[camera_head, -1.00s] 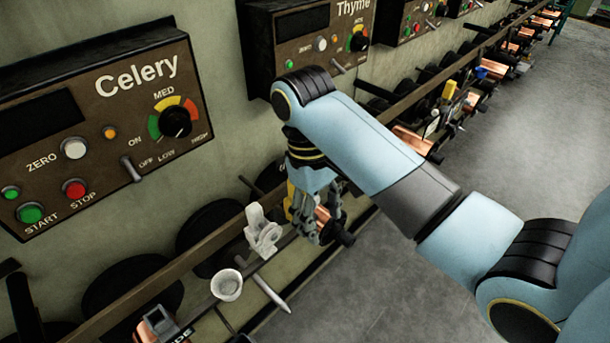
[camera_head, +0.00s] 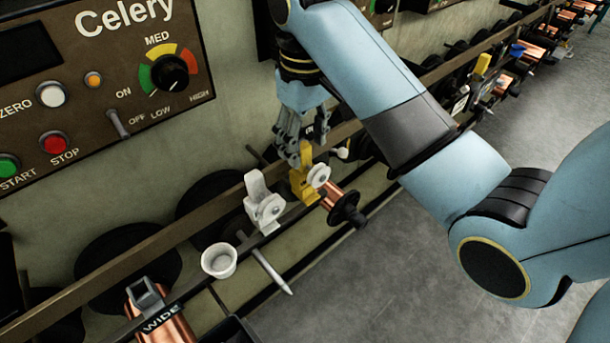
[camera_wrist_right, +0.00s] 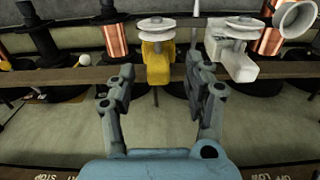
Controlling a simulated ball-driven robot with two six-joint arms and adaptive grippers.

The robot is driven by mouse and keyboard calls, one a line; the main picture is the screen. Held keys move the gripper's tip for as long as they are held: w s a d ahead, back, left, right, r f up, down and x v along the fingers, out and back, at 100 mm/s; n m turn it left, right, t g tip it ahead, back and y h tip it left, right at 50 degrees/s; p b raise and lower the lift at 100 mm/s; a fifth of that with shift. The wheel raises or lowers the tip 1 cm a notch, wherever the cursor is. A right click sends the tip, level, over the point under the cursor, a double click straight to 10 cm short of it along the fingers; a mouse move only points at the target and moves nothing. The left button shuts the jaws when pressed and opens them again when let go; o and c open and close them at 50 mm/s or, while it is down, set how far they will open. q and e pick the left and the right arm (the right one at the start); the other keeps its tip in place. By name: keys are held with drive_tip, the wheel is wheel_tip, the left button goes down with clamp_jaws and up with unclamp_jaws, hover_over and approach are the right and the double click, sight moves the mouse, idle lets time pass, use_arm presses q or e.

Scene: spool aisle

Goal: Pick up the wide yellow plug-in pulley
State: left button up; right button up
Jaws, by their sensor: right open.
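The yellow plug-in pulley (camera_head: 302,186) stands upright on the rail, with a pale wheel on its side. It also shows in the right wrist view (camera_wrist_right: 158,66), straight ahead between the fingers. My right gripper (camera_head: 297,152) is open, with its fingertips just above and behind the pulley's top in the head view. In the right wrist view the two fingers (camera_wrist_right: 158,88) spread to either side of the yellow body, with nothing held. Whether a fingertip touches it I cannot tell. My left gripper is not in view.
A white pulley (camera_head: 257,199) stands close on the left of the yellow one. A white cup (camera_head: 219,260) and a pointed peg are nearer. A copper spool (camera_head: 334,196) sits right of the yellow pulley. The Celery control box (camera_head: 110,75) hangs on the wall. Grey floor (camera_head: 400,260) is clear.

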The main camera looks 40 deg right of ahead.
sight(305, 170)
wheel_tip(305, 170, down, 5)
drive_tip(key=shift+d+r+b, duration=0.1)
drive_tip(key=shift+b, duration=0.9)
drive_tip(key=shift+r, duration=0.1)
drive_tip(key=shift+c, duration=0.7)
clamp_jaws()
